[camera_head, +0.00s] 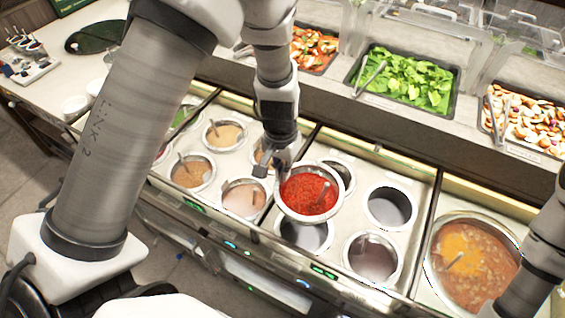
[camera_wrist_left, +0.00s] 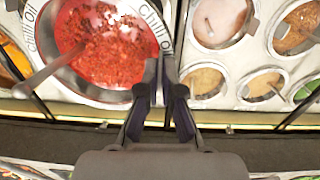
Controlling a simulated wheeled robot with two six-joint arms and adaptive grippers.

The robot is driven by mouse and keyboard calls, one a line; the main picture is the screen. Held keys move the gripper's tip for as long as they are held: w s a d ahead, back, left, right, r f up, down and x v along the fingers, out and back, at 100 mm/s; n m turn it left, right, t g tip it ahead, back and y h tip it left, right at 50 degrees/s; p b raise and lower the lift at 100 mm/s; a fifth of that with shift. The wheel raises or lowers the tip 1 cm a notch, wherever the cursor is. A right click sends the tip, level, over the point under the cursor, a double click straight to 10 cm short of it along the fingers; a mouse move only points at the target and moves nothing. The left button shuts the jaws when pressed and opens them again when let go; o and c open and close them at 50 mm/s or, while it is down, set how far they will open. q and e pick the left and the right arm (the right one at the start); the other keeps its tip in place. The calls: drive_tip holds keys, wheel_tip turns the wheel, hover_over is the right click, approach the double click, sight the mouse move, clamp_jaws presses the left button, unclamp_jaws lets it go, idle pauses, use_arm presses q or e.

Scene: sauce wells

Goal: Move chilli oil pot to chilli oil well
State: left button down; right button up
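The chilli oil pot (camera_head: 308,193) is a round metal pot full of red flakes, with a spoon in it. In the left wrist view the pot (camera_wrist_left: 105,45) has "Chilli Oil" printed on its rim. My left gripper (camera_head: 281,163) is at the pot's far left rim. In the left wrist view its fingers (camera_wrist_left: 161,82) are close together on the rim, and the pot looks held above the counter. It partly covers an empty well (camera_head: 305,237). Other open wells are at the right (camera_head: 390,208) and front (camera_head: 372,258). I cannot read which well is for chilli oil.
Filled sauce pots (camera_head: 243,198) stand left of the held pot. A large soup pot (camera_head: 470,255) is at the right, near my right arm. Trays of greens (camera_head: 408,80) and mushrooms (camera_head: 525,120) line the raised back shelf.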

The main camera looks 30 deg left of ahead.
use_arm(q)
drive_tip(key=shift+d+f+b, duration=0.1)
drive_tip(key=shift+f+b, duration=0.35)
wheel_tip(320, 180, down, 19)
drive_tip(key=b, duration=1.5)
drive_tip(key=shift+r+b, duration=0.2)
drive_tip(key=shift+b, duration=0.1)
drive_tip(key=shift+d+f, duration=0.1)
drive_tip(key=shift+f, duration=0.2)
drive_tip(key=c, duration=1.2)
unclamp_jaws()
drive_tip(key=shift+c, duration=0.2)
drive_tip(key=shift+d, duration=0.2)
drive_tip(key=shift+a, duration=0.15)
drive_tip(key=shift+c, duration=0.8)
drive_tip(key=shift+r, duration=0.1)
